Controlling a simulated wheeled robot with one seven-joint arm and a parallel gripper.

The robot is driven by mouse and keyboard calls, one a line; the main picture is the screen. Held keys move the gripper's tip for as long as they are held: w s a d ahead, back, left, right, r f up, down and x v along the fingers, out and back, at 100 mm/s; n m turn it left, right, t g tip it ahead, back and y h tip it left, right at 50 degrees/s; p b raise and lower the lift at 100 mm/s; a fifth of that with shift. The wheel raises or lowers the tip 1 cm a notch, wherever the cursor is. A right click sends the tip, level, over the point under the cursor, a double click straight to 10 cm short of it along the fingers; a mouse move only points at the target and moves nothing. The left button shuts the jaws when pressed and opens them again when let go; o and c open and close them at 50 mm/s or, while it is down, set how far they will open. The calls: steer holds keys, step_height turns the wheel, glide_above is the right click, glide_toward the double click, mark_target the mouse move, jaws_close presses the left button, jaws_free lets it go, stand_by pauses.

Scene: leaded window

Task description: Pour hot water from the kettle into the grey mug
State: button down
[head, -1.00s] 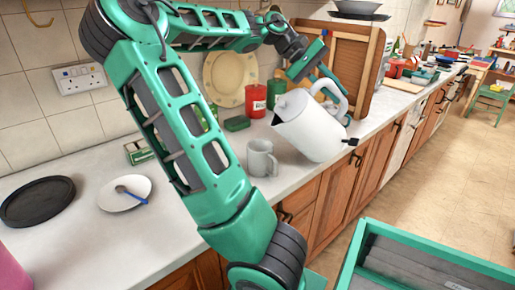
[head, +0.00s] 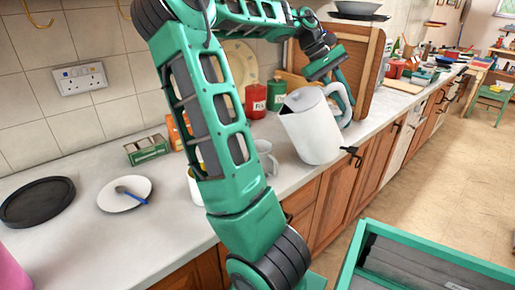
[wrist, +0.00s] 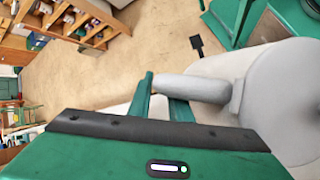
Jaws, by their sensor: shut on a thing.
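The white kettle (head: 313,128) is held above the counter's front edge, tilted slightly with its spout to the left. My gripper (head: 338,92) is shut on the kettle's handle, at the kettle's right. In the wrist view, my gripper (wrist: 163,98) has its fingers around the handle, and the pale kettle body (wrist: 285,95) fills the right side. The grey mug (head: 266,155) stands on the counter left of the kettle, apart from it. My arm hides most of the mug, and its inside cannot be seen.
A red canister (head: 255,101) and a green canister (head: 277,95) stand at the back, near a wooden board (head: 352,60). A white plate with a spoon (head: 126,194) and a dark round tray (head: 38,201) lie at the left.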

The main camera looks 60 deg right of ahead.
mark_target(348, 119)
steer(key=shift+s+d+f+t+y, duration=0.5)
steer(key=shift+s+d+f+t, duration=0.1)
steer(key=shift+f, duration=0.2)
steer(key=shift+s+d+f+n+t+y, duration=0.15)
steer(key=shift+s+d+f+t+y, duration=0.15)
steer(key=shift+f, duration=0.35)
steer(key=shift+s+d+f+n+t+y, duration=0.1)
steer(key=shift+d+f+n+t+y, duration=0.1)
steer(key=shift+f+t+y, duration=0.3)
steer(key=shift+s+d+f+t+y+b, duration=0.1)
steer(key=shift+f+t+y, duration=0.1)
steer(key=shift+f, duration=0.35)
steer(key=shift+d+f+t+y+b, duration=0.1)
steer(key=shift+f+y, duration=0.1)
steer(key=shift+f, duration=0.4)
steer(key=shift+s+d+f+t+y+b, duration=0.1)
steer(key=shift+f+y, duration=0.1)
steer(key=shift+f, duration=0.35)
steer(key=shift+f+n, duration=0.1)
steer(key=shift+n, duration=0.15)
